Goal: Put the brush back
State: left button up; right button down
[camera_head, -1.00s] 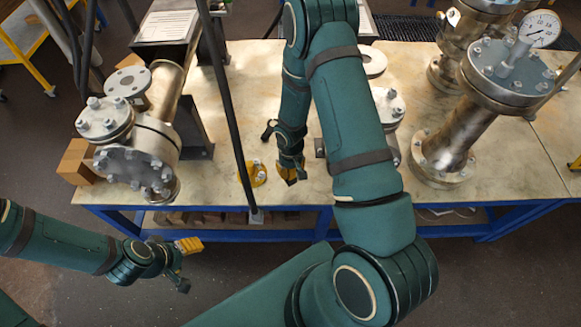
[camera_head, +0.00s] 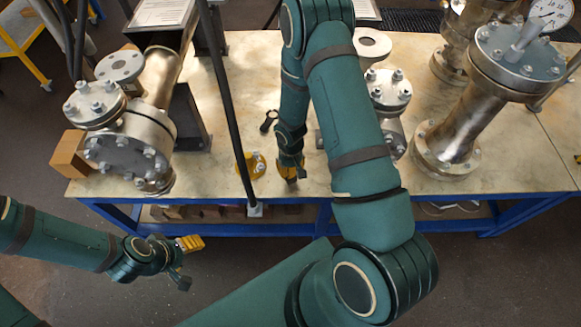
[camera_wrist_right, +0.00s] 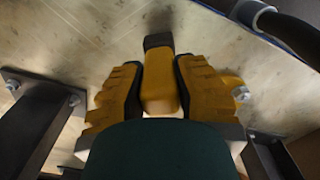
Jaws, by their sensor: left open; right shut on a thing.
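The brush (camera_wrist_right: 160,85) shows in the right wrist view as a yellow-brown block with a dark end, between the two yellow-padded fingers of my right gripper (camera_wrist_right: 160,88). My right gripper is shut on it, and the dark end points away from my wrist. In the head view my right gripper (camera_head: 291,172) hangs over the front part of the table, just right of a yellow round piece; the brush is hard to make out there. My left gripper (camera_head: 186,262) is open and empty, in front of the table and below its front edge.
The table (camera_head: 225,190) carries a flanged vessel (camera_head: 128,150) at left, with a cardboard-coloured block beside it. A gauge vessel (camera_head: 460,130) stands at right. A dark ring-ended tool (camera_head: 269,121) and a yellow round piece (camera_head: 257,163) lie near my right gripper. A dark pole (camera_head: 228,110) crosses the view.

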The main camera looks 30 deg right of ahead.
jog(key=shift+f+b, duration=0.45)
jog(key=shift+f, duration=0.05)
jog(key=c, duration=0.8)
grip_release()
jog(key=shift+o, duration=0.2)
jog(key=o, duration=0.6)
jog(key=shift+c, duration=0.2)
jog(key=shift+r+p, duration=2.35)
jog(key=shift+r, duration=1.25)
